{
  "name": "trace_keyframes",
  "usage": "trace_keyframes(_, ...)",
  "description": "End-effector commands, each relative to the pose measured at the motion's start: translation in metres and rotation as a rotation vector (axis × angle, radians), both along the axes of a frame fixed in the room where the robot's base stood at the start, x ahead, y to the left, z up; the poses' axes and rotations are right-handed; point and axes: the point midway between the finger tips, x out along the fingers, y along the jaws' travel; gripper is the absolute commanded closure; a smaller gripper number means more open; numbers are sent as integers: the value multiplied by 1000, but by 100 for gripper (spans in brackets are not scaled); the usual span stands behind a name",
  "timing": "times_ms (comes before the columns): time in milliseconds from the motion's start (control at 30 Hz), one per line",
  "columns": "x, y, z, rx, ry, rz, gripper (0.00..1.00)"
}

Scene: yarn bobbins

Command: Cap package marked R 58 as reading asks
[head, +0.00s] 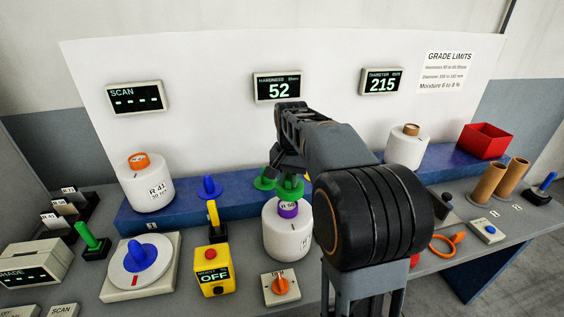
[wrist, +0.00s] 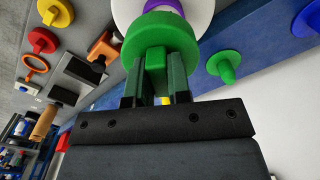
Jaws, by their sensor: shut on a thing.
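The package marked R 58 (head: 287,240) is a white yarn bobbin with a purple tube top (head: 288,210). It stands upright in front of the blue shelf. My gripper (wrist: 154,88) is shut on the knob of a green cap (wrist: 160,38), which also shows in the head view (head: 291,189). The cap is directly over the purple tube; whether it touches the tube I cannot tell. A second green cap (wrist: 225,68) sits on the shelf behind. The hardness display (head: 278,88) reads 52 and the diameter display (head: 382,82) reads 215.
A grade limits notice (head: 447,70) hangs on the white panel. A blue cap (head: 209,188), yellow moisture box (head: 214,270) reading OFF, orange-knob box (head: 281,288) and red bin (head: 485,141) are nearby.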

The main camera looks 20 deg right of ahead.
Motion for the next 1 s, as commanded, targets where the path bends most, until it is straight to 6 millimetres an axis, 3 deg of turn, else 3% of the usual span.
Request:
trace_keyframes(500, 1, 4, 3, 0, 0, 10, 100)
trace_keyframes(1000, 1, 5, -31, -1, -1, 11, 100)
